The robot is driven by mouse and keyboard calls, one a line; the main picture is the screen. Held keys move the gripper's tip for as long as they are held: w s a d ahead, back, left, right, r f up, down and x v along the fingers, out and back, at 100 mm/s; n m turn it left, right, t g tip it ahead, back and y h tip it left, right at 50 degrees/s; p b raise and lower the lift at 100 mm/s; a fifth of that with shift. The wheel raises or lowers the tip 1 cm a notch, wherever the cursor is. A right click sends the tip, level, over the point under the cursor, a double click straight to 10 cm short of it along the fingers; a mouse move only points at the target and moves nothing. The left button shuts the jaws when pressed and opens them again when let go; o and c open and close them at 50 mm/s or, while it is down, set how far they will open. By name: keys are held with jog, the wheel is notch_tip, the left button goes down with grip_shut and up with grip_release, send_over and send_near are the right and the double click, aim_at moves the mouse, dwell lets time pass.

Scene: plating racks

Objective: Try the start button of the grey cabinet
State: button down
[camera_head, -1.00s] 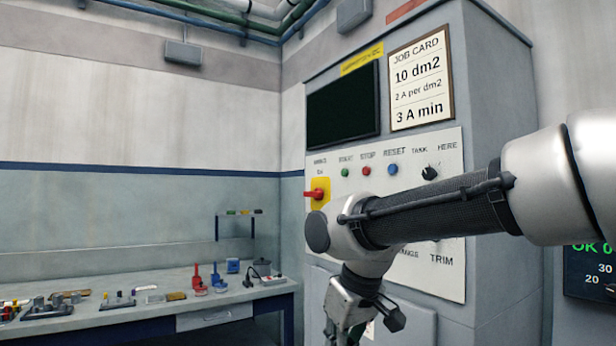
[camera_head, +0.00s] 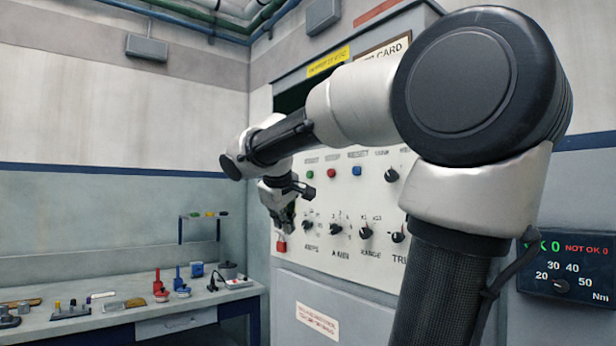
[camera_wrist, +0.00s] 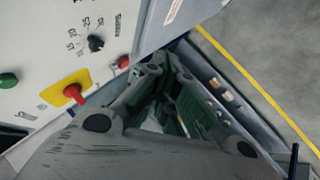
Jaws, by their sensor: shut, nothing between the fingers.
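The grey cabinet (camera_head: 330,295) has a pale control panel. Its green start button (camera_head: 310,174) shows in the head view, left of the red stop button (camera_head: 331,173) and the blue reset button (camera_head: 357,171). A green button (camera_wrist: 8,80) also shows at the left edge of the wrist view. My gripper (camera_head: 287,224) is shut and empty, pointing down in front of the panel's left part, below and left of the start button. In the wrist view my gripper (camera_wrist: 165,82) is apart from the green button. My arm hides part of the panel.
A red switch handle on a yellow plate (camera_wrist: 64,88) and a dial (camera_wrist: 96,43) are close by in the wrist view. A red padlock (camera_head: 281,245) hangs below my gripper. A bench (camera_head: 120,325) with tools stands left; a torque display (camera_head: 575,268) is right.

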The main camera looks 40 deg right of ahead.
aim_at(310, 175)
jog(key=w+d+r+n+t+h, duration=0.1)
jog(key=w+d+r+h, duration=0.3)
jog(key=w+r, duration=0.9)
jog(key=shift+d+r+n+t, duration=0.3)
jog(key=shift+d+r+t, duration=0.1)
jog(key=shift+d, duration=0.1)
jog(key=shift+w, duration=0.1)
jog(key=d, duration=0.8)
jog(key=shift+s+d, duration=0.25)
jog(key=shift+d, duration=0.15)
jog(key=shift+d, duration=0.45)
jog(key=shift+d, duration=0.5)
dwell(0.6)
dwell(0.3)
jog(key=shift+a, duration=0.95)
